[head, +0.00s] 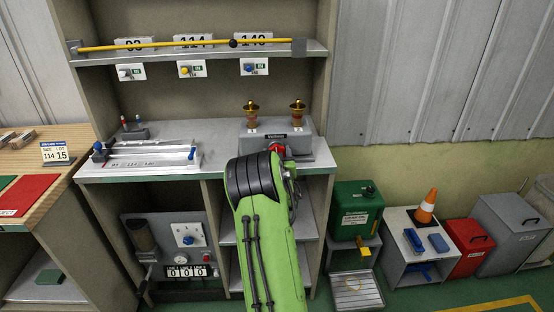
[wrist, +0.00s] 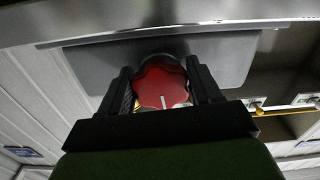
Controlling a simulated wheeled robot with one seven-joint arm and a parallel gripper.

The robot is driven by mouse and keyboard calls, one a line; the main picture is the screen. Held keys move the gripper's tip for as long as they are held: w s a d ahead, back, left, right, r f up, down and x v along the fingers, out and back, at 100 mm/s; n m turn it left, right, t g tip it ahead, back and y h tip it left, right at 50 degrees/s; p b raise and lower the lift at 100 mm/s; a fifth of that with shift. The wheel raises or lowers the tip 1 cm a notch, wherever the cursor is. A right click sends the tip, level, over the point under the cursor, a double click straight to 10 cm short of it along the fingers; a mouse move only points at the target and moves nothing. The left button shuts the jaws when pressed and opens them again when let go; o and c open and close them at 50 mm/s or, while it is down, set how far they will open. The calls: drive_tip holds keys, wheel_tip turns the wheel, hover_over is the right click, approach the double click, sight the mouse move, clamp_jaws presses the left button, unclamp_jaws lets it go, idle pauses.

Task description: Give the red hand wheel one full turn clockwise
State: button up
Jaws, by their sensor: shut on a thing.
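The red hand wheel (wrist: 161,84) has a lobed rim and a white mark on its face, which points toward the bottom of the wrist view. In the wrist view my gripper (wrist: 162,90) has one black finger on each side of the wheel and is shut on it. In the head view only a bit of the red wheel (head: 277,149) shows at the front of a grey box (head: 312,150) on the bench. My green arm hides the rest of the wheel and the gripper's fingers there.
Two brass cups (head: 251,110) stand on the grey box. A shelf (head: 190,55) with a yellow rod runs above the bench. A tray-like fixture (head: 150,152) lies left of the box. A green tank (head: 355,209) stands at lower right.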

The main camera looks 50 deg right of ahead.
drive_tip(key=shift+f, duration=0.1)
idle(0.3)
drive_tip(key=o, duration=1)
drive_tip(key=shift+c, duration=0.2)
drive_tip(key=b+v, duration=0.5)
drive_tip(key=v, duration=1)
drive_tip(key=shift+s+a, duration=0.25)
drive_tip(key=shift+s, duration=0.05)
